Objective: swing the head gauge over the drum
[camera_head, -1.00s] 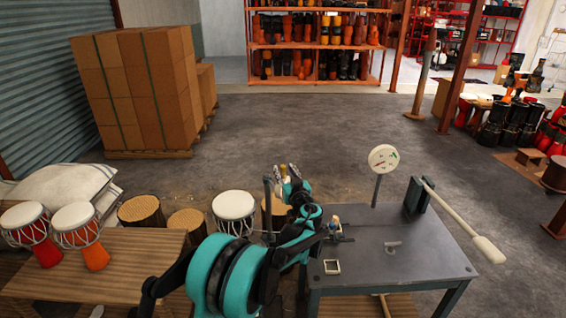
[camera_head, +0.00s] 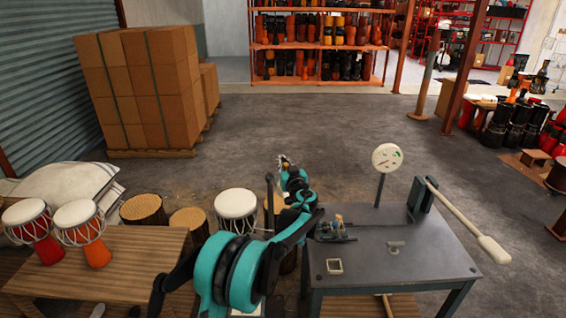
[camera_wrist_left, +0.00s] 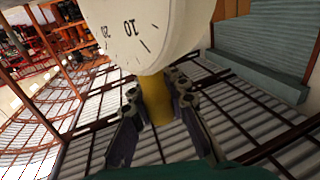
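My left arm reaches across the lower middle of the head view. Its gripper (camera_head: 283,160) is at the far end, beside the dark post (camera_head: 268,190) and beyond the table's left edge. In the left wrist view, my left gripper (camera_wrist_left: 155,95) has its fingers closed in on both sides of a yellow stem (camera_wrist_left: 155,105). Above the stem is a white dial (camera_wrist_left: 145,35) with tick marks and numbers, apparently the head gauge. A white-topped drum (camera_head: 236,204) stands left of the post. My right gripper is not seen.
A grey table (camera_head: 420,262) holds a round white dial on a stand (camera_head: 387,157) and a pale-handled lever (camera_head: 465,222). Stacked boxes (camera_head: 145,90) stand behind. The middle floor is clear.

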